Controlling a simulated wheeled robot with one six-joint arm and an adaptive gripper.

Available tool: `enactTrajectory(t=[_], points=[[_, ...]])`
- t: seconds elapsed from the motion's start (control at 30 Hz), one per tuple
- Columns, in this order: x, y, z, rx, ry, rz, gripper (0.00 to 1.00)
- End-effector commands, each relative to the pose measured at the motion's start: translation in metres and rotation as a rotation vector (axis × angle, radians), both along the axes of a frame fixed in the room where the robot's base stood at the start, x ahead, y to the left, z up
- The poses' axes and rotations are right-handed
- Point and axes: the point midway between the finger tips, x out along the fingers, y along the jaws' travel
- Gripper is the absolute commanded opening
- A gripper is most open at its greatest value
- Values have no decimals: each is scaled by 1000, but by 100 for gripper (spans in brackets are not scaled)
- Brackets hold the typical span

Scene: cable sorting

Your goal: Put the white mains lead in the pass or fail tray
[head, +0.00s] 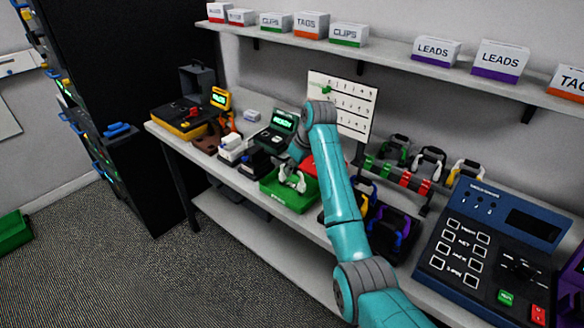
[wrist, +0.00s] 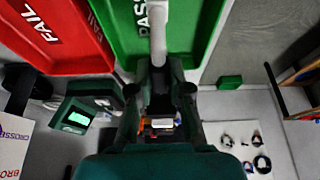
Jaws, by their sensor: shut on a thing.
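My gripper (wrist: 159,72) is shut on the white mains lead (wrist: 158,28), which sticks out beyond the fingertips in the wrist view. The lead is over the green tray marked PASS (wrist: 207,22) and covers part of its lettering. In the head view the white lead (head: 298,181) shows at the green tray (head: 286,203), below the end of my arm. Whether it touches the tray floor I cannot tell. The red tray marked FAIL (wrist: 65,58) lies beside the green one; in the head view my arm hides most of it.
A tester with a lit green screen (wrist: 77,118) stands near the trays. A rack of coloured leads (head: 405,177) and a large blue test panel (head: 490,245) stand to the right on the bench. A shelf (head: 390,58) with labelled boxes runs above.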

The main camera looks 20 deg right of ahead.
Motion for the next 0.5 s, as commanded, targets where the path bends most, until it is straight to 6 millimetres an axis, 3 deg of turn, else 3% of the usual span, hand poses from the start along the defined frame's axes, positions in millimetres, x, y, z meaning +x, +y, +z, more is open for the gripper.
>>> enactTrajectory(t=[0.43,0.47,0.5], points=[[0,0,-2,0,0,0,0],[0,0,-2,0,0,0,22],[0,0,-2,0,0,0,32]])
